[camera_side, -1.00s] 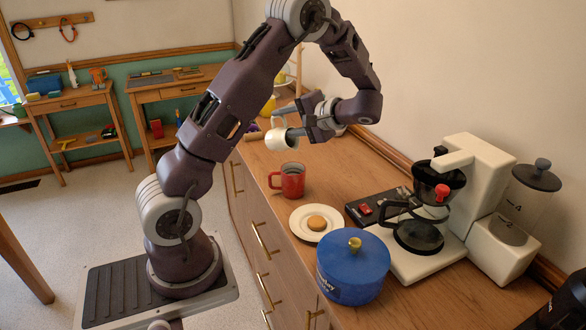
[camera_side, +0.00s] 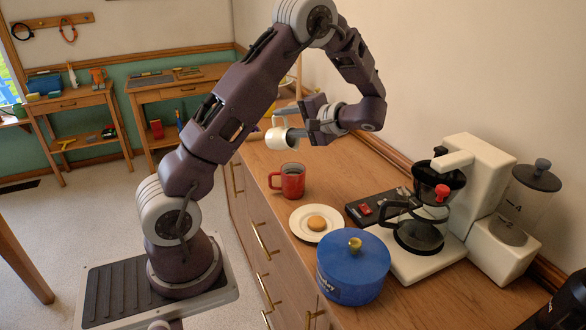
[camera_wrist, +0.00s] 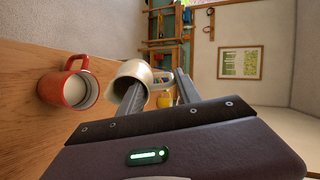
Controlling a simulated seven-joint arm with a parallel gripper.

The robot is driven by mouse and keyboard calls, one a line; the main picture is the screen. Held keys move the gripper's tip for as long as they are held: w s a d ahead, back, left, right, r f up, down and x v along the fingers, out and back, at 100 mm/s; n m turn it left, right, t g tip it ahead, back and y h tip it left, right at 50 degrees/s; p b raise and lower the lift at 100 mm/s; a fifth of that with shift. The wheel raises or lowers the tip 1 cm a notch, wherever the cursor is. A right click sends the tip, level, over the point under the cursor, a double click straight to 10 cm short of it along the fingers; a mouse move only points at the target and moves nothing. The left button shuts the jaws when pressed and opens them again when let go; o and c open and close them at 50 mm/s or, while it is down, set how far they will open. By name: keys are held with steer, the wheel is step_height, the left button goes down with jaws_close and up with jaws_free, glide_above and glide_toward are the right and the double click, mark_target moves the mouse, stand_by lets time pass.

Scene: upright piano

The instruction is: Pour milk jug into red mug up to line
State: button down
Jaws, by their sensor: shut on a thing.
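The cream-white milk jug (camera_side: 281,138) is held in the air, above and slightly left of the red mug in the side view. My gripper (camera_side: 304,132) is shut on it from the right. In the wrist view the jug (camera_wrist: 128,72) sits at the fingers of my gripper (camera_wrist: 152,98), which hide part of it. The red mug (camera_side: 292,183) stands upright on the wooden counter, its handle to the left. It also shows in the wrist view (camera_wrist: 64,90), apart from the jug. No stream of milk shows. The mug's fill line and level cannot be made out.
A white plate (camera_side: 301,229) with a round biscuit (camera_side: 317,223) lies in front of the mug. A blue lidded pot (camera_side: 352,272) and a coffee maker (camera_side: 431,251) with a glass carafe stand to the right. The counter (camera_side: 335,165) right of the mug is clear.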

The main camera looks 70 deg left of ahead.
steer(key=shift+w+d+r+g+y, duration=0.15)
steer(key=shift+d+g+y, duration=0.1)
steer(key=shift+y, duration=0.25)
steer(key=shift+w+d+r+g+y, duration=0.1)
steer(key=shift+d+g+y, duration=0.1)
steer(key=shift+y, duration=0.3)
stand_by(2.1)
steer(key=shift+w+d+g+y+b, duration=0.2)
steer(key=shift+d+g+y+b, duration=0.15)
steer(key=shift+d+y+b, duration=0.35)
steer(key=shift+w+d+g+y+b, duration=0.2)
steer(key=shift+d+g+y+b, duration=0.15)
steer(key=shift+y, duration=0.55)
stand_by(3.3)
